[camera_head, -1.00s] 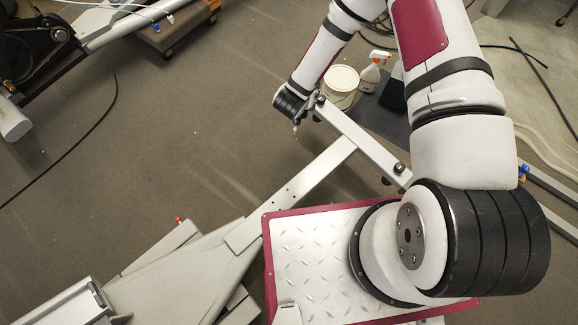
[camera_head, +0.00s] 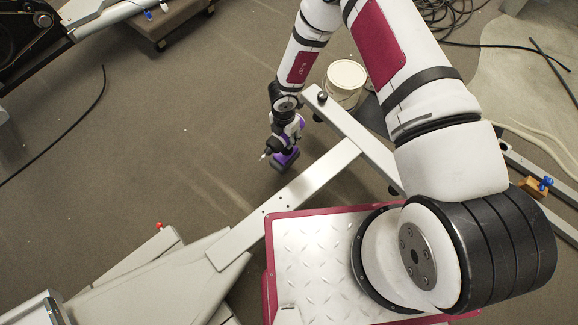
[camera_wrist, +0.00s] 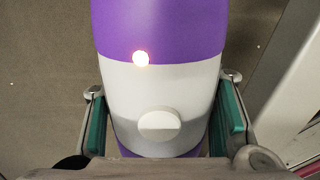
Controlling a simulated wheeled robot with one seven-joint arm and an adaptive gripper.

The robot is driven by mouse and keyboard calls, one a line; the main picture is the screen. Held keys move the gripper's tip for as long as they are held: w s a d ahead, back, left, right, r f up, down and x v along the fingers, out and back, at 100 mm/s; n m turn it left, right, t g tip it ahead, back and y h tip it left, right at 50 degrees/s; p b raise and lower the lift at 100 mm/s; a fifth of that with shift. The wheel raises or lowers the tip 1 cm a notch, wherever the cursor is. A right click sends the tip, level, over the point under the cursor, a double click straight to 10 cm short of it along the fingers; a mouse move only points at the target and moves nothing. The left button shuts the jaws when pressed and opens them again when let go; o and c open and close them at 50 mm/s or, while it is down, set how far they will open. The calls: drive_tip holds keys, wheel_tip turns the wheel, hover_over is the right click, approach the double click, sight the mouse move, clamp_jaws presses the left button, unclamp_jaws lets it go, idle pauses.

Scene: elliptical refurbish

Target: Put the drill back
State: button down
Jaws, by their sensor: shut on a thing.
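The drill (camera_head: 285,143) is purple, white and dark, with its thin bit pointing left in the head view. My gripper (camera_wrist: 162,125) is shut on the drill; its teal finger pads press on both sides of the white and purple body in the wrist view, where the drill (camera_wrist: 158,85) fills the middle and a small light glows on it. In the head view the drill hangs from the end of my arm, just left of a pale metal beam. The gripper's fingers are hard to make out there.
A long pale metal frame (camera_head: 290,200) runs close beside the drill, with a crossbar (camera_head: 355,140). A white bucket (camera_head: 345,82) stands behind the crossbar. A black cable (camera_head: 75,125) lies on the floor at left. The brown floor left of the drill is clear.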

sight(287, 150)
drive_tip(key=shift+w+f, duration=0.15)
drive_tip(key=shift+f, duration=0.3)
wheel_tip(287, 150, down, 9)
drive_tip(key=b, duration=0.4)
drive_tip(key=shift+d+f, duration=0.1)
drive_tip(key=shift+f, duration=0.05)
drive_tip(key=c, duration=0.7)
unclamp_jaws()
drive_tip(key=shift+c, duration=0.2)
wheel_tip(287, 150, up, 12)
drive_tip(key=p, duration=0.4)
